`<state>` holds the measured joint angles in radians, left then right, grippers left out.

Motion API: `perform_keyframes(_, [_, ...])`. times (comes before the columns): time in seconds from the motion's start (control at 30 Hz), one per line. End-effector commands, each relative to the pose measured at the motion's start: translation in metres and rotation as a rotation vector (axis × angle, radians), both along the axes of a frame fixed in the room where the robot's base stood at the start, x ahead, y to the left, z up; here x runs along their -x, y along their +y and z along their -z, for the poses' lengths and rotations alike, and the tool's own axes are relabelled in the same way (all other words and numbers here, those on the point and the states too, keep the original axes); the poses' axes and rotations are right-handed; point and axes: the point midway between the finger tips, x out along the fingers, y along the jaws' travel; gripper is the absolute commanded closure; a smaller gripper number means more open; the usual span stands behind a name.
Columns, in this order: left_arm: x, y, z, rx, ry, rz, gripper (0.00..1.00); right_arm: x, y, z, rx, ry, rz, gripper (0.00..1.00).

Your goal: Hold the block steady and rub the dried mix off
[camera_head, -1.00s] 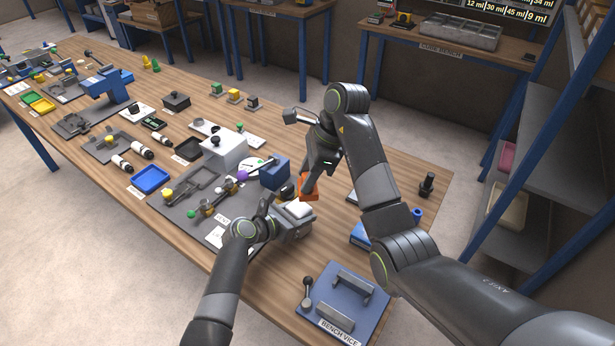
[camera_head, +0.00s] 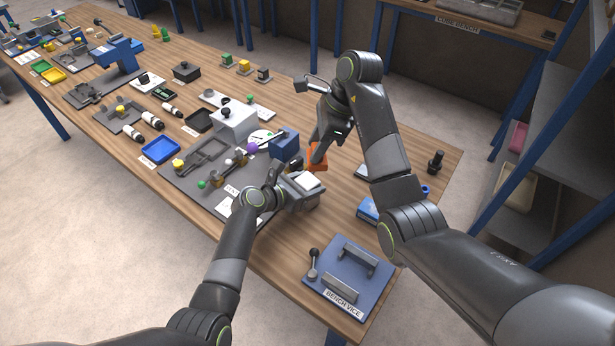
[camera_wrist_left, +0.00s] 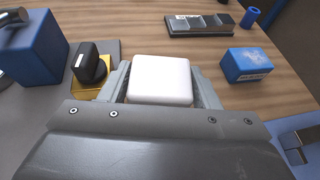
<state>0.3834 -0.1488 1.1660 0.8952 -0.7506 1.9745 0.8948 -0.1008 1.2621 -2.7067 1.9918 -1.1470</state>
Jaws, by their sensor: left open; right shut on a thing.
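A white block (camera_head: 307,181) sits near the table's front edge, just right of the grey station plate. My left gripper (camera_head: 298,190) is at it. In the left wrist view the white block (camera_wrist_left: 160,80) lies between the two grey fingers of my left gripper (camera_wrist_left: 164,90), which are apart on either side of it. I cannot tell whether they touch it. My right gripper (camera_head: 322,146) is shut on an orange piece (camera_head: 318,160), just behind the white block. I cannot make out dried mix on any surface.
A blue block (camera_head: 285,143) stands behind and left of the white block. A black knob on a yellow base (camera_wrist_left: 90,65) is close to the left finger. A small blue box (camera_head: 368,210) and the bench vice (camera_head: 350,278) are to the right. Bare wood lies between.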

Motion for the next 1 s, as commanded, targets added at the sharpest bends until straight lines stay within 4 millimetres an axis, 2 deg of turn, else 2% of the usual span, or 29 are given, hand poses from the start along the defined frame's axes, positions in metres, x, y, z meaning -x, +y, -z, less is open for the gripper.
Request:
perform_keyframes(0.03, [-0.0001,0.0002,-0.0038,0.000,0.000,0.000,0.44,0.0000,0.0002,-0.0045,0.000,0.000,0.000,0.88])
perform_keyframes(0.3, [-0.0001,0.0003,-0.0029,0.000,0.000,0.000,0.44,0.0000,0.0002,-0.0041,0.000,0.000,0.000,0.88])
perform_keyframes(0.5, [-0.0001,0.0003,-0.0028,-0.001,0.001,0.000,0.18,-0.0001,0.0002,-0.0042,0.000,0.000,0.000,0.88])
perform_keyframes(0.83, [0.0010,0.0016,-0.0031,-0.001,0.001,0.000,0.18,-0.0001,0.0002,-0.0042,0.000,0.000,0.000,0.88])
perform_keyframes(1.0, [0.0082,0.0101,-0.0076,0.000,-0.001,-0.002,0.18,-0.0001,0.0001,-0.0041,0.000,0.000,0.000,0.88])
